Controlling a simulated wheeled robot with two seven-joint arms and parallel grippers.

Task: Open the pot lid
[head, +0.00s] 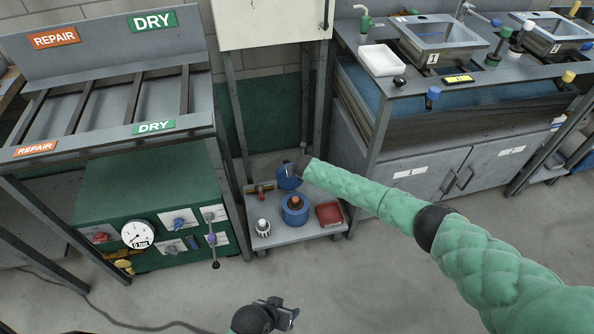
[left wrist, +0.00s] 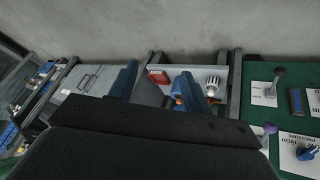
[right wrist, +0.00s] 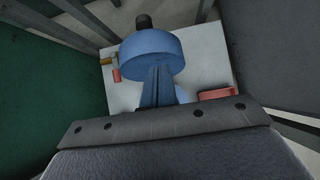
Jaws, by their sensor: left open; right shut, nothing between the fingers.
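A blue pot (head: 295,217) with an orange-brown centre stands on the low cart. A round blue piece (head: 287,178), which looks like the lid, is just behind it. In the right wrist view it is a tilted blue disc (right wrist: 150,52) with a black knob on its far side. My right gripper (right wrist: 158,72) is shut with its fingers in front of this disc; I cannot tell whether they touch it. The gripper hides most of the pot there. My left gripper (head: 286,313) is open and empty, in front of the cart and apart from it.
The cart (head: 286,236) also holds a white-topped item (head: 262,226), a red-handled tool (head: 259,191) and a red box (head: 330,214). A green panel cabinet (head: 145,195) stands left, sink cabinets (head: 430,180) right.

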